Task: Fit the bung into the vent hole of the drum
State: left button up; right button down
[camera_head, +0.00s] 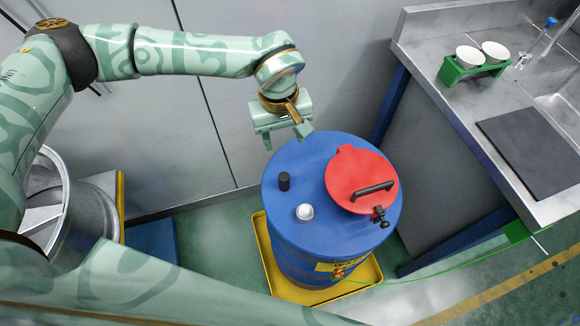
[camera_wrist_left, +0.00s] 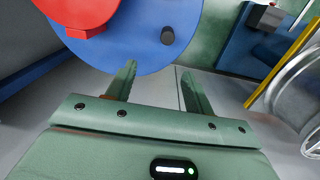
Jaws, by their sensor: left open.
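The blue drum (camera_head: 330,235) stands upright on a yellow tray, with a red lid (camera_head: 352,168) on the right of its top. A short black cylinder, apparently the bung (camera_head: 284,182), stands on the left of the drum top; it also shows in the left wrist view (camera_wrist_left: 168,36). A small round whitish fitting (camera_head: 305,212) lies in front of it; I cannot tell whether this is the vent hole. My left gripper (camera_head: 285,135) is open and empty behind the drum's back rim, apart from the bung. In the left wrist view its fingers (camera_wrist_left: 157,74) have nothing between them. My right gripper is out of view.
The red lid carries a black handle (camera_head: 372,190) and a clamp (camera_head: 380,216). The yellow tray (camera_head: 365,275) surrounds the drum's foot. A steel bench (camera_head: 460,105) with a green rack (camera_head: 472,72) of white cups stands at right. A metal wheel-like rim (camera_head: 62,195) is at left.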

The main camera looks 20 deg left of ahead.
pick_arm(q)
jog(key=m+b, duration=0.1)
jog(key=b, duration=0.2)
send_near(284, 176)
jog(key=shift+y, duration=0.3)
jog(key=f, duration=0.6)
jog(key=shift+w+a+f, duration=0.15)
jog(key=shift+w+f, duration=0.1)
jog(key=f, duration=0.1)
jog(key=f+b, duration=0.1)
jog(key=f, duration=0.1)
jog(key=f+b, duration=0.1)
jog(key=f, duration=0.1)
jog(key=shift+s+d+f, duration=0.1)
jog(key=shift+s+d, duration=0.1)
jog(key=shift+d, duration=0.2)
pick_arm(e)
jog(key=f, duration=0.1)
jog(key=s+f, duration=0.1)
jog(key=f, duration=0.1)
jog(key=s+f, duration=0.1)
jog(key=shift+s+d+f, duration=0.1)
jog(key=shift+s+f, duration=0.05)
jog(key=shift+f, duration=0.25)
pick_arm(q)
jog(key=c, duration=1.1)
